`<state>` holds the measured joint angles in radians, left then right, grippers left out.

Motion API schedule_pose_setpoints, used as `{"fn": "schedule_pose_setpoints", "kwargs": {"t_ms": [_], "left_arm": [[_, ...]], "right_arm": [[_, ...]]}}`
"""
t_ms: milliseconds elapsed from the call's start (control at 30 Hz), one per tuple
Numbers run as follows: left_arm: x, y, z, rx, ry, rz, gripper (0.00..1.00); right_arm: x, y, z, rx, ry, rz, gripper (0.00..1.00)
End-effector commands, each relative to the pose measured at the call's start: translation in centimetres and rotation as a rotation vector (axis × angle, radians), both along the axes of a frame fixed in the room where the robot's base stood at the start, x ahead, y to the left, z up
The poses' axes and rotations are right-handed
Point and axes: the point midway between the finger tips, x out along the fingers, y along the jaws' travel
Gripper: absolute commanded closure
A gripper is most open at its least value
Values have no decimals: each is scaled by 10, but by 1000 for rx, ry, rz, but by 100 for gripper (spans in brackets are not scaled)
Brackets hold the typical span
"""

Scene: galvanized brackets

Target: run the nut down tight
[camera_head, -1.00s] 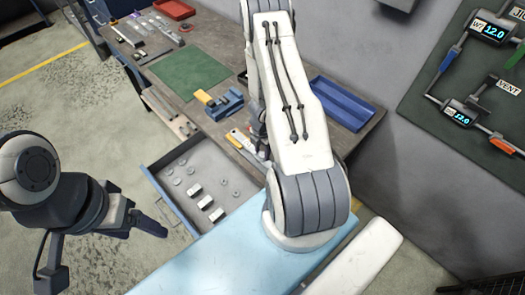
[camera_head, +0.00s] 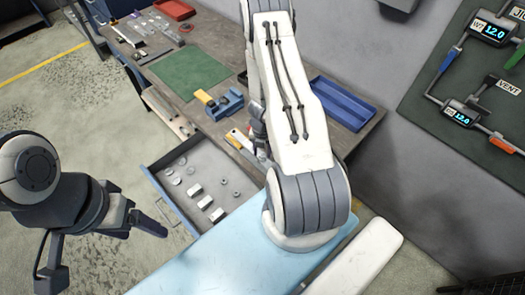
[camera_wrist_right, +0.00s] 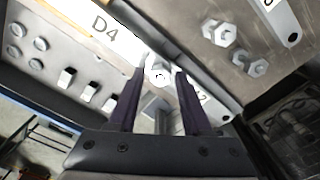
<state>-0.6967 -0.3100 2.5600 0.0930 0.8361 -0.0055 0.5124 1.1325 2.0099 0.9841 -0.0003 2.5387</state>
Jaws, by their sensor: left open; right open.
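In the right wrist view, a silvery hex nut (camera_wrist_right: 158,73) shows between the tips of my right gripper (camera_wrist_right: 161,70). The fingers are apart, one on each side of it. I cannot tell whether they touch it, or whether it sits on a thread. In the head view, my right arm hides most of that gripper and the nut. My left gripper (camera_head: 152,222) is open and empty, out to the left of the open drawer.
The open drawer (camera_head: 166,207) holds several washers and small blocks. More hex hardware (camera_wrist_right: 257,68) and a metal plate (camera_wrist_right: 284,20) lie on the bench. A blue-and-yellow fixture (camera_head: 222,102), green mat (camera_head: 188,75) and blue tray (camera_head: 343,103) stand on the bench.

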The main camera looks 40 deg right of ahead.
Motion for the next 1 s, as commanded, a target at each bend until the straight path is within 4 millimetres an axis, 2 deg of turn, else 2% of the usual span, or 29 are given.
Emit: {"fn": "schedule_pose_setpoints", "kwargs": {"t_ms": [1000], "left_arm": [[0,0,0,0,0,0,26]], "right_arm": [[0,0,0,1,0,1282,51]]}}
